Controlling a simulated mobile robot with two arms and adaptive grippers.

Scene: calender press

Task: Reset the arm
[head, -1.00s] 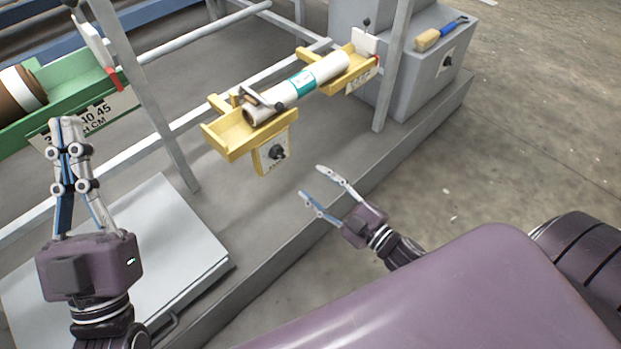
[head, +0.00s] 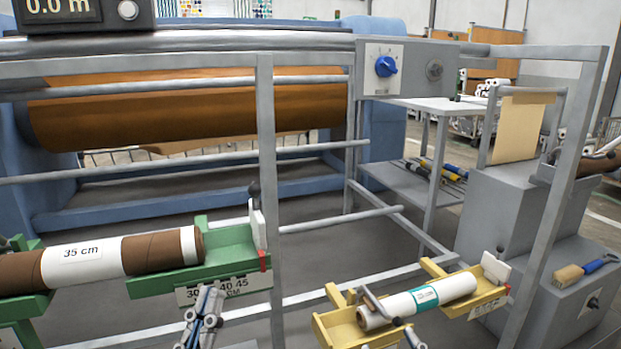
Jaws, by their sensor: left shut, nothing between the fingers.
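My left gripper (head: 211,292) shows at the bottom edge of the head view, fingers pointing up, shut and empty. It is in front of the scale label of the green cradle (head: 225,249). Of my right gripper (head: 412,338) only a bit of a finger shows at the bottom edge, by the yellow cradle (head: 333,331). Its jaws cannot be judged. Most of both arms is out of view.
A brown roll (head: 150,252) with a "35 cm" band lies on the green cradle. A white roll (head: 452,287) with a teal label lies on the yellow one. Grey frame bars (head: 268,160) stand before the press. A blue knob (head: 385,66) sits on a panel.

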